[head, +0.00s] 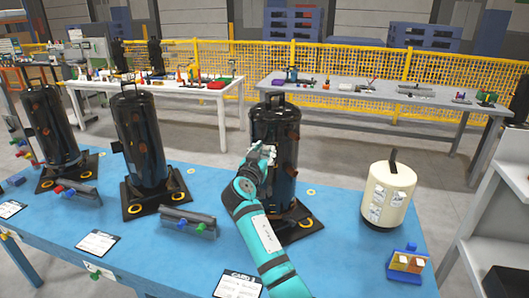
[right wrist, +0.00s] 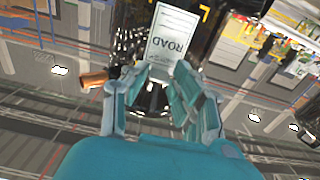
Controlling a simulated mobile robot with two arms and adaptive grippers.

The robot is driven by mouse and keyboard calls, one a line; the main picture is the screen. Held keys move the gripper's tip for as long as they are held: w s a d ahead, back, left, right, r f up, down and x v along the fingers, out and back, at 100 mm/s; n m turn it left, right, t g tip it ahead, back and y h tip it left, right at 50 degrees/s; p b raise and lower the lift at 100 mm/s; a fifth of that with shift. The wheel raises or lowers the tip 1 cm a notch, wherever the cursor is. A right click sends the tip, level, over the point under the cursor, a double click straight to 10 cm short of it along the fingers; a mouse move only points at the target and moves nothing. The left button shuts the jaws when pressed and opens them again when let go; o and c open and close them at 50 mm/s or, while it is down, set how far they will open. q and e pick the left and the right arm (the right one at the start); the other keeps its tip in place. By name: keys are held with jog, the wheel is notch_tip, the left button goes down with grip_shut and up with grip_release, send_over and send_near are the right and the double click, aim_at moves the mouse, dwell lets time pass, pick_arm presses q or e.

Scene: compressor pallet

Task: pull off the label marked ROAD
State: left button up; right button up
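The white label marked ROAD (right wrist: 172,42) is on the dark compressor tank straight ahead of my right wrist, its text upside down in that view. In the head view, the black tank (head: 274,125) stands upright on its base. My right gripper (head: 264,150) is at the tank's front, partly hiding it. In the wrist view, its fingers (right wrist: 161,72) are apart, with the label's lower edge between and just beyond the tips. I cannot tell whether they touch it. The label cannot be read in the head view. My left gripper is not in view.
Two more black tanks (head: 141,135) (head: 50,128) stand to the left on the blue table (head: 335,230). A cream tank (head: 388,195) with tags and a block of coloured parts (head: 407,262) are to the right. Cards, including one (head: 238,286), lie along the front edge.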

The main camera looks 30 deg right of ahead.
jog(key=shift+s+d, duration=0.1)
jog(key=c, duration=0.4)
jog(key=shift+s+r, duration=0.1)
grip_shut()
jog(key=o, duration=0.5)
grip_release()
jog(key=shift+w+a, duration=0.25)
jog(key=shift+w, duration=0.05)
jog(key=o, duration=0.4)
jog(key=shift+o, duration=0.2)
jog(key=shift+s+d, duration=0.1)
